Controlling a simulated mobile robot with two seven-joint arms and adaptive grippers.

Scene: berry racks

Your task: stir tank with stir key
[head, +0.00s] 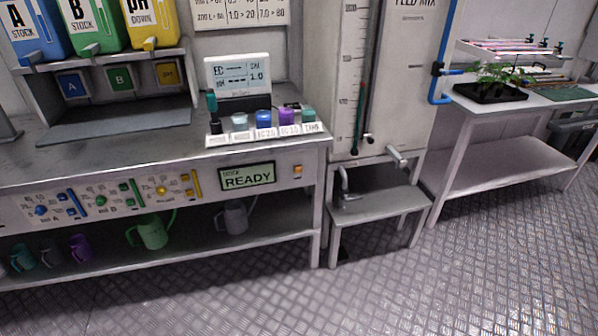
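The tall pale tank (412,70), marked "FEED MIX", stands in the middle behind a small grey stand (385,200). A printed scale and a thin dark vertical tube run down its front. A pale spout (397,156) sticks out low on the tank, and a grey curved tap-like piece (344,183) stands at the stand's left end. A small orange button (298,170) sits right of the lit "READY" display (247,177) on the bench front. I cannot tell which part is the stir key. Neither of my grippers is in view.
The left bench (120,158) carries stock bottles, a meter (238,75) and a row of small labelled cups. Jugs, one green (152,232), stand on its lower shelf. A right bench (520,104) holds a plant tray (490,93). The metal floor in front is clear.

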